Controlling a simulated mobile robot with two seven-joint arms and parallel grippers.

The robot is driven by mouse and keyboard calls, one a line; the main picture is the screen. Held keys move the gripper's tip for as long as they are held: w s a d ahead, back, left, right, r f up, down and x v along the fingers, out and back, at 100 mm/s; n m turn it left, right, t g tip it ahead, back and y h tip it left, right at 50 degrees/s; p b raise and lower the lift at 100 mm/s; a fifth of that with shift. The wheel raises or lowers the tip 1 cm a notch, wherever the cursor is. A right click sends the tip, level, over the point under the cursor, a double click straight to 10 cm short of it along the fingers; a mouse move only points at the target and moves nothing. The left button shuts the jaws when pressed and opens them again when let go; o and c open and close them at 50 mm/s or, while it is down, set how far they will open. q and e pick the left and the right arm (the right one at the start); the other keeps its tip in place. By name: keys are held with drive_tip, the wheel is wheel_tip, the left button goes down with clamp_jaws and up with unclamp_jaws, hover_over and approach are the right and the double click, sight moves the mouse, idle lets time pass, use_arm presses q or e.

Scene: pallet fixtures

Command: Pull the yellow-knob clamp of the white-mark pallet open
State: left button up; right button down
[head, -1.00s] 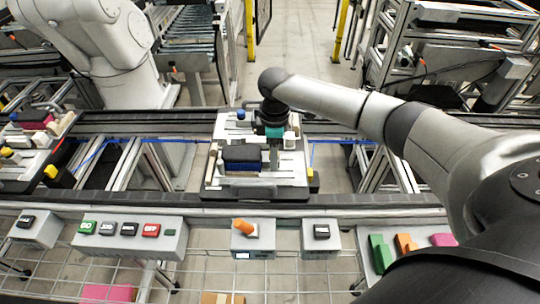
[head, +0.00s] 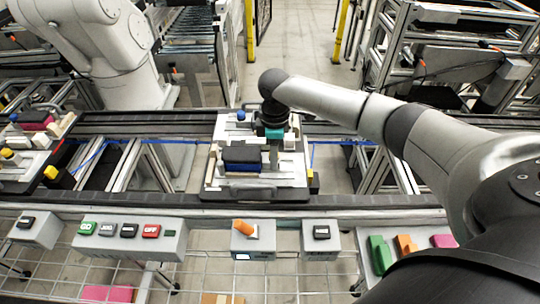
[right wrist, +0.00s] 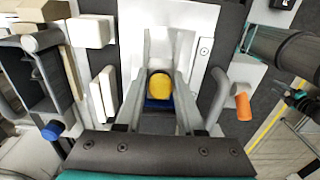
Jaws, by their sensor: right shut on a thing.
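The pallet (head: 255,194) sits on the rail in the middle of the head view. It carries a dark block with a blue lower part (head: 241,158) and pale fixture pieces. My right gripper (head: 272,160) reaches down onto the pallet just right of the block. In the right wrist view, the yellow knob (right wrist: 159,86) of the clamp lies between my right gripper's fingers, which are shut on it. In the head view the yellow knob is hidden by the gripper. I cannot make out a white mark for certain. My left gripper is not in view.
A blue knob (head: 241,115) stands at the pallet's back left. Another pallet (head: 22,165) with several parts sits at the far left. Button boxes (head: 130,238) and an orange lever (head: 243,227) line the front.

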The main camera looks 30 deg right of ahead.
drive_tip(key=shift+s+d, duration=0.1)
drive_tip(key=shift+d, duration=0.1)
drive_tip(key=shift+s+d+p, duration=0.6)
drive_tip(key=shift+d+p, duration=0.3)
drive_tip(key=c, duration=1)
unclamp_jaws()
drive_tip(key=o, duration=0.3)
wheel_tip(320, 180, up, 8)
drive_tip(key=p, duration=0.9)
